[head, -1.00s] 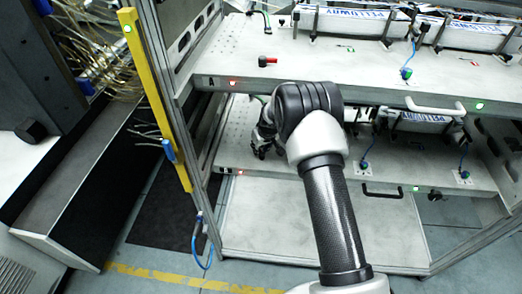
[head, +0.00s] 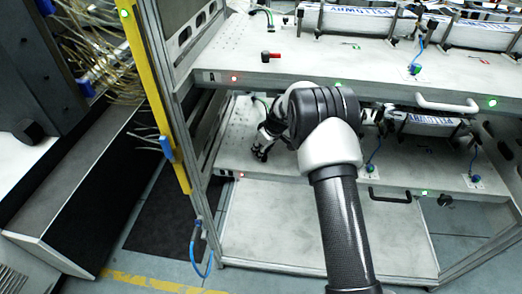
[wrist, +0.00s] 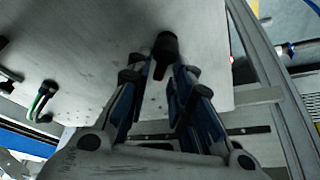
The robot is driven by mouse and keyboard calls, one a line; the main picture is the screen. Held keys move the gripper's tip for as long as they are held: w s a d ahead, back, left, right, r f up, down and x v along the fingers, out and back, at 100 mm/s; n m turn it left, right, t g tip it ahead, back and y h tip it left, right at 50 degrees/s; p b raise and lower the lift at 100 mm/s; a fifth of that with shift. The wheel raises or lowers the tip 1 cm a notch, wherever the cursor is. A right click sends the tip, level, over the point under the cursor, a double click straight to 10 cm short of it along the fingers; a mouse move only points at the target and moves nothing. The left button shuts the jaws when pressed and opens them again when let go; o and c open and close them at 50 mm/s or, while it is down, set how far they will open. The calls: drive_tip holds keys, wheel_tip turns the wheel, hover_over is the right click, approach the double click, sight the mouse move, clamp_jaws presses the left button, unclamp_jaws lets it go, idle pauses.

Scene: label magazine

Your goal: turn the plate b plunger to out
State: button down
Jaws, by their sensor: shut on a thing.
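In the head view my gripper (head: 263,146) is low over the left part of the lower plate (head: 232,150), and my arm and fingers hide the plunger there.
The upper plate (head: 300,68), marked A, carries its own black-and-red plunger (head: 270,56) and overhangs my wrist. A yellow post (head: 150,95) and the grey frame stand at the left. Handles (head: 447,104) and blue-cabled connectors (head: 415,68) are at the right.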

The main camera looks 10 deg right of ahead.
drive_tip(key=c, duration=1.7)
unclamp_jaws()
drive_tip(key=shift+r, duration=0.25)
drive_tip(key=s+d, duration=0.2)
drive_tip(key=s, duration=0.1)
drive_tip(key=s+d, duration=0.2)
drive_tip(key=s, duration=0.2)
drive_tip(key=s+d, duration=0.3)
drive_tip(key=shift+s+d+r, duration=0.1)
drive_tip(key=shift+s+r, duration=0.05)
drive_tip(key=shift+r, duration=0.2)
